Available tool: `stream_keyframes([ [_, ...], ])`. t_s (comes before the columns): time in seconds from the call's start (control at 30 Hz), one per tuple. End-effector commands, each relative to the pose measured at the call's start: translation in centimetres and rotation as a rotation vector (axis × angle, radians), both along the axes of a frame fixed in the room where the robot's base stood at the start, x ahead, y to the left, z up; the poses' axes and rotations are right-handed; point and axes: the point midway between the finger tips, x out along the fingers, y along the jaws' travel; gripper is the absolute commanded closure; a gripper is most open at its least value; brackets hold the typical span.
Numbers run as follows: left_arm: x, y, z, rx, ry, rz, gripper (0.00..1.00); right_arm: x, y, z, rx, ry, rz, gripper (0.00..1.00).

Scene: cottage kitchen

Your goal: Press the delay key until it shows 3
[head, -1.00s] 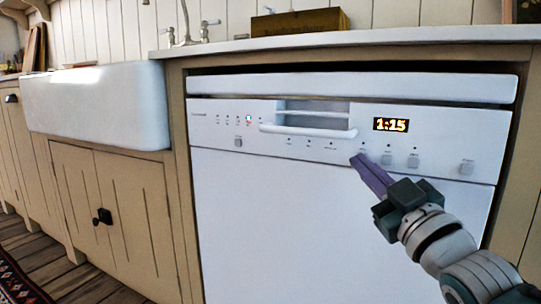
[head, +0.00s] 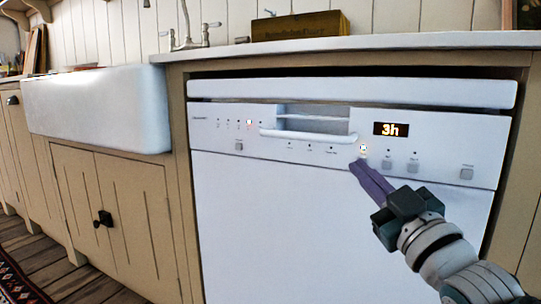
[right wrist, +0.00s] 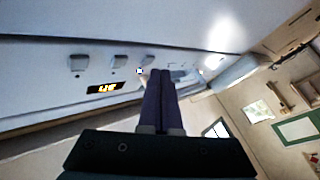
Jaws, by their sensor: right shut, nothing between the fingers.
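The white dishwasher (head: 330,220) has a control panel along its top. Its display (head: 391,129) reads "3h" in yellow. A small light (head: 362,148) glows just above the fingertips of my right gripper (head: 358,166). The gripper is shut and empty, its purple fingers at the key under that light and hiding it; I cannot tell whether they touch. In the right wrist view the shut fingers (right wrist: 158,75) point at the panel, with the display (right wrist: 105,88) to their left, upside down. My left gripper is out of view.
Two more keys (head: 399,167) sit right of the fingertips, and another key (head: 466,173) is at the far right. The panel's handle recess (head: 310,122) is to the left. A countertop (head: 350,41) overhangs above, and a white sink (head: 95,105) stands at the left.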

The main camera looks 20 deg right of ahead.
Motion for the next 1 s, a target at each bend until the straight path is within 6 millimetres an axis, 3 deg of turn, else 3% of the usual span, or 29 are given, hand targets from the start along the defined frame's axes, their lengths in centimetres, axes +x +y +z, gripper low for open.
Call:
stream_keyframes([
  [0.33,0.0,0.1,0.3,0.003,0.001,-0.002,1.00,-0.3,0.3,0.0,0.000,0.001,0.000,1.00],
  [0.8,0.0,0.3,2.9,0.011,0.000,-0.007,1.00,-3.5,4.0,0.1,0.000,0.002,0.000,1.00],
  [1.0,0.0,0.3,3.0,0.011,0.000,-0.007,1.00,-4.0,4.7,0.0,-0.002,0.000,-0.001,1.00],
])
